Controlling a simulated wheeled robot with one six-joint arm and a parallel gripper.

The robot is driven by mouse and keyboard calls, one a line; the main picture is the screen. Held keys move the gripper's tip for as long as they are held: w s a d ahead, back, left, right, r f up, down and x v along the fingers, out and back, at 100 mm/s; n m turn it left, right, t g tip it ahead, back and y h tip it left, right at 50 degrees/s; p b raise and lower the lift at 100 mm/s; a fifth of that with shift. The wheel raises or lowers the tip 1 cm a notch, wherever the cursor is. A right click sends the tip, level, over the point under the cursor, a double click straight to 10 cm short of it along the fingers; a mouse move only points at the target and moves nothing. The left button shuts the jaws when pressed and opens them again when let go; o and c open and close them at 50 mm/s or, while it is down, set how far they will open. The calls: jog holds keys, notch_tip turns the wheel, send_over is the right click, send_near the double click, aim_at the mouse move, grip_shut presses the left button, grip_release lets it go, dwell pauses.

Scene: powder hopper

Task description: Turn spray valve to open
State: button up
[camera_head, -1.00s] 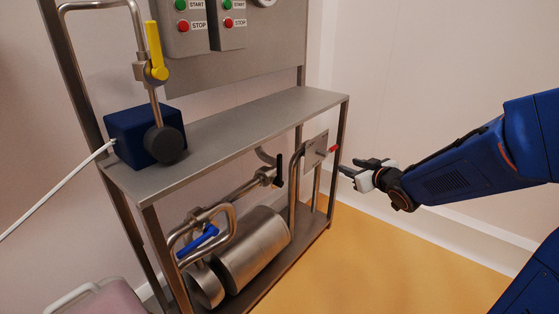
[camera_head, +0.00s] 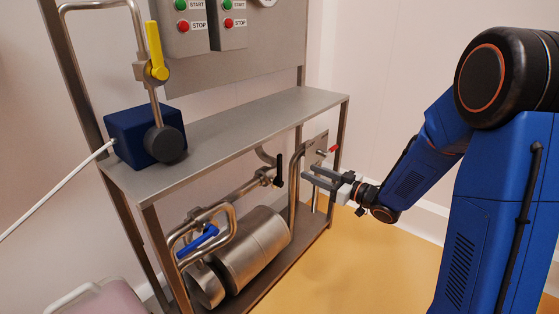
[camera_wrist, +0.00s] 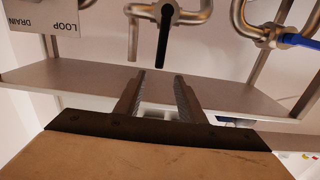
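No label reading "spray" shows, so I cannot tell for sure which valve it names. A black-handled valve (camera_head: 279,170) sits on the lower steel pipe, its handle upright across the pipe. In the wrist view the black handle (camera_wrist: 164,38) lies ahead of and between the finger lines, beyond the fingertips. My gripper (camera_head: 307,173) is open and empty, to the right of that handle and apart from it. Its two parallel fingers (camera_wrist: 160,75) show in the wrist view. A blue-handled valve (camera_head: 198,240) is lower left, and a yellow-handled valve (camera_head: 156,52) stands above the shelf.
A red-handled valve on a plate (camera_head: 318,148) is just behind my gripper; the wrist view shows the plate marked DRAIN and LOOP (camera_wrist: 45,20). The steel shelf (camera_head: 245,120) is above, a steel cylinder (camera_head: 254,246) below. Yellow floor (camera_head: 370,265) is open at right.

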aim_at(282, 160)
jog(key=x, duration=1.5)
jog(key=shift+c, duration=0.2)
grip_shut()
